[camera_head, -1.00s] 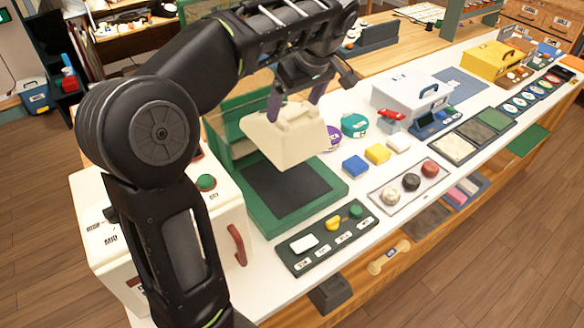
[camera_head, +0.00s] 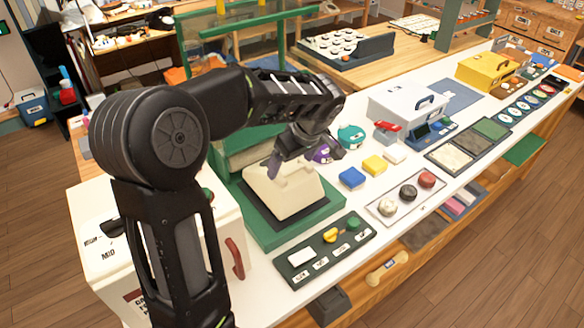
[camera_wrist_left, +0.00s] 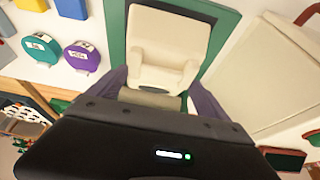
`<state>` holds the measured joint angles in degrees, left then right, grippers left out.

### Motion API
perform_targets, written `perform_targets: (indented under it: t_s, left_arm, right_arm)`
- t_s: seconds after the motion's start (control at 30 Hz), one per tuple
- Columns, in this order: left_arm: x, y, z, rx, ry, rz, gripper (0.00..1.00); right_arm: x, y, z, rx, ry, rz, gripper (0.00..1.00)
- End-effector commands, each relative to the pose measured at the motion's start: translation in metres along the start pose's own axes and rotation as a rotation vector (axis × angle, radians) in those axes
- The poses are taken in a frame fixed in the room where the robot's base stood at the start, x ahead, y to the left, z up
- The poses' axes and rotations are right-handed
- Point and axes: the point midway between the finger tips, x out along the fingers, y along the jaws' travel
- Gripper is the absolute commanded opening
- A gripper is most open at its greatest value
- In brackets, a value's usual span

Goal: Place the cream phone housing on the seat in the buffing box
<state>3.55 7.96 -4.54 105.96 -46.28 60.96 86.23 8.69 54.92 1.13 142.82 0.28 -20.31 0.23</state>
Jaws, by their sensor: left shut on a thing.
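The cream phone housing (camera_head: 285,192) is over the dark pad of the green-framed station (camera_head: 262,232) in the head view, low and roughly level. Whether it rests on the pad or is just above it, I cannot tell. My left gripper (camera_head: 288,163) is shut on the housing's raised upper part. The housing also shows in the left wrist view (camera_wrist_left: 168,38), with the purple fingers of my gripper (camera_wrist_left: 160,88) on either side and green frame around it. My right gripper is out of view.
A white box with a red handle (camera_head: 235,258) stands close left of the green station. A dark labelled panel (camera_head: 325,250) lies in front. Blue, yellow and white blocks (camera_head: 352,178) and a tray of round knobs (camera_head: 408,193) lie to the right.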

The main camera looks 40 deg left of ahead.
Motion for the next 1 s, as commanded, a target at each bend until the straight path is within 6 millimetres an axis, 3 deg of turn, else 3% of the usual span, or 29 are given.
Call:
perform_targets:
  t_s: [0.17, 0.57, 0.6, 0.7, 1.0]
  left_arm:
    - [0.020, 0.000, 0.008, 0.000, 0.000, -0.001, 0.16]
    - [0.025, 0.000, 0.010, -0.001, 0.001, 0.001, 0.16]
    - [0.024, 0.000, 0.010, -0.001, 0.000, 0.000, 0.92]
    - [0.024, 0.000, 0.010, -0.001, 0.000, 0.000, 1.00]
    - [0.022, 0.000, 0.009, -0.001, 0.000, 0.000, 1.00]
  right_arm:
    - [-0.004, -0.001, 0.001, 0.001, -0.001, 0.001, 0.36]
    - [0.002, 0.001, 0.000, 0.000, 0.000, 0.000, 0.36]
    - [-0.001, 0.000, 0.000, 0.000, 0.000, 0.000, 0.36]
    - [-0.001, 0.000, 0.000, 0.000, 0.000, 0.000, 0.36]
    - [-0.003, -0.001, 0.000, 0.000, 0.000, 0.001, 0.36]
